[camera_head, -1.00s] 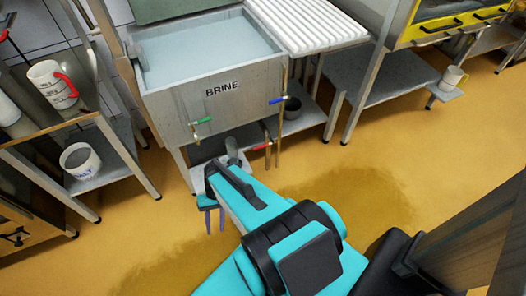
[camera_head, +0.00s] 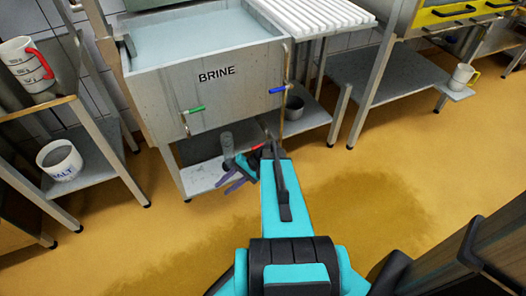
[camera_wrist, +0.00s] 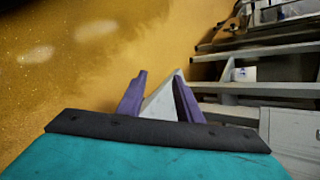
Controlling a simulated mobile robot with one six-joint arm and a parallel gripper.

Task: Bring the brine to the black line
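The grey brine tank (camera_head: 225,95), labelled BRINE, stands at the back and holds pale liquid (camera_head: 190,38). I cannot make out a black line inside it. A green-handled valve (camera_head: 194,109) is on its front left, a blue-handled one (camera_head: 279,89) on its right. A red handle (camera_head: 257,147) sits low beneath the tank, partly hidden by my arm. My gripper (camera_head: 228,181) is low in front of the tank's lower shelf, below the valves. Its purple fingers are apart in the wrist view (camera_wrist: 160,82); a pale corner shows between them, apparently the shelf beyond.
A white jug with a red handle (camera_head: 24,66) stands on the left table, and a SALT bucket (camera_head: 59,160) on the shelf below. A mug (camera_head: 462,77) stands on a right-hand ledge. The wet-patched floor ahead is open.

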